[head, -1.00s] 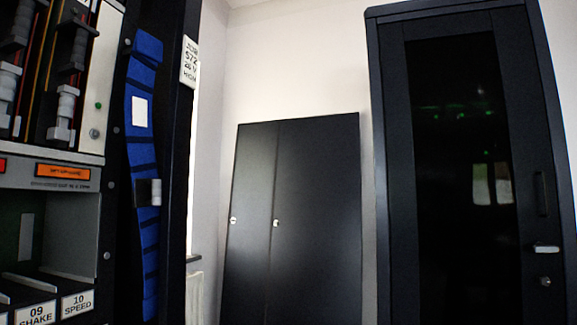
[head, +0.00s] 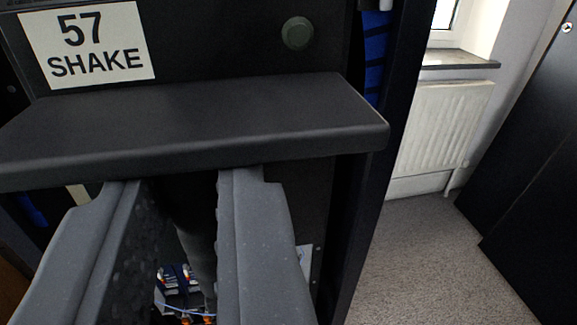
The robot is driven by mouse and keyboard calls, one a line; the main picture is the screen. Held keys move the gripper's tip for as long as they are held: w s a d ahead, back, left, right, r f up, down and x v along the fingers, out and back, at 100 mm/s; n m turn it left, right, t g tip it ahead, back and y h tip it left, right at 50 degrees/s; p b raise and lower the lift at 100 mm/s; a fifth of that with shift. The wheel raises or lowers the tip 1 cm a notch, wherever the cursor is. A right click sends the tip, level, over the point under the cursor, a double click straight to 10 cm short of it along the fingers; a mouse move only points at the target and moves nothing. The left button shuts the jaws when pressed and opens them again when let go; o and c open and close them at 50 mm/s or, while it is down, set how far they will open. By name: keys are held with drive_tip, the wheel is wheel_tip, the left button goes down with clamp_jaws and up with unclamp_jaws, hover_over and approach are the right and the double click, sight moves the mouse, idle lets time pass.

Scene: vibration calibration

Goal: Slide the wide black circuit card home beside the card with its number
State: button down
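A black front labelled "57 SHAKE" (head: 222,45) fills the upper left of the head view, with a round dark green knob (head: 297,33) on it. A thick black ledge (head: 200,118) juts out below the label. I cannot tell whether this is the wide black circuit card. My gripper (head: 182,186) points up at the ledge from below, its two grey fingers apart. The fingertips end at the ledge's lower edge, and I cannot tell whether they touch it. A dark gap shows between the fingers, with no clear object held.
Several small connectors and wires (head: 183,285) show low down between the fingers. To the right are a dark upright frame edge (head: 385,150), a white radiator (head: 440,125) under a window sill, and black cabinet doors (head: 535,190). The grey carpet (head: 415,260) is clear.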

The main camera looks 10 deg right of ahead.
drive_tip(key=w+b, duration=0.1)
drive_tip(key=w, duration=0.1)
drive_tip(key=w+a+f, duration=0.1)
drive_tip(key=w, duration=0.2)
drive_tip(key=w+b, duration=0.1)
drive_tip(key=w, duration=0.2)
drive_tip(key=shift+a+f+b, duration=0.15)
drive_tip(key=shift+f+b, duration=0.1)
drive_tip(key=shift+b, duration=0.1)
drive_tip(key=shift+w+a+f+b, duration=0.15)
drive_tip(key=shift+w+b, duration=0.15)
drive_tip(key=shift+w, duration=0.55)
drive_tip(key=shift+w+d+f+b, duration=0.15)
drive_tip(key=shift+w+b, duration=0.1)
drive_tip(key=shift+w, duration=0.6)
drive_tip(key=shift+w+a+f+b, duration=0.15)
drive_tip(key=shift+w+b, duration=0.15)
drive_tip(key=shift+w, duration=0.55)
drive_tip(key=shift+p, duration=0.65)
drive_tip(key=shift+w, duration=0.2)
drive_tip(key=shift+w+a+p, duration=0.15)
drive_tip(key=shift+w+p, duration=0.9)
drive_tip(key=shift+w, duration=1.25)
